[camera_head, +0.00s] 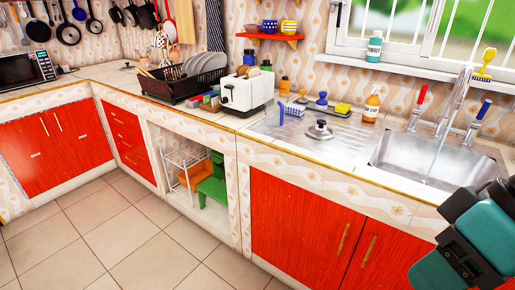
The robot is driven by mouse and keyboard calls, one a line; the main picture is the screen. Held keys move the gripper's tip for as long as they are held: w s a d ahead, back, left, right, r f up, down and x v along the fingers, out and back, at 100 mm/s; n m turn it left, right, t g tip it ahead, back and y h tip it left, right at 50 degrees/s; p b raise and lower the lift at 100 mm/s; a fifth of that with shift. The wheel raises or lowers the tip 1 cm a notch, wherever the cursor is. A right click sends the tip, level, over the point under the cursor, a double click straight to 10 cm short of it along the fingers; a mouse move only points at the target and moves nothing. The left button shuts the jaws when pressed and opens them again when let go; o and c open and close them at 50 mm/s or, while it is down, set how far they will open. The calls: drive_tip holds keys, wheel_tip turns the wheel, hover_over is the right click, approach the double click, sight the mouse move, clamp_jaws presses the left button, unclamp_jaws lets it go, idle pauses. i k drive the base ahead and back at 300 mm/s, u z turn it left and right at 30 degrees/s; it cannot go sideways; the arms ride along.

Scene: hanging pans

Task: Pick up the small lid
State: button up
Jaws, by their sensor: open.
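The small lid (320,132) lies on the metal drainboard left of the sink basin. It looks silvery with a dark knob on top. Nothing covers it in the head view. A teal and black part of my arm shows at the lower right edge, in front of the counter and well to the right of the lid. I cannot make out my gripper's fingers in this view.
The sink (430,160) with its tall faucet is right of the lid. A blue brush (281,115), a yellow sponge (342,109) and an orange soap bottle (371,104) stand nearby. A white toaster (246,91) and dark dish rack (180,82) are left.

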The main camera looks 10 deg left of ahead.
sight(320, 130)
drive_tip(key=u, duration=1.7)
drive_tip(key=i, duration=2)
drive_tip(key=z, duration=0.7)
drive_tip(key=i, duration=0.7)
drive_tip(key=z, duration=1.1)
drive_tip(key=i, duration=0.35)
drive_tip(key=z, duration=0.3)
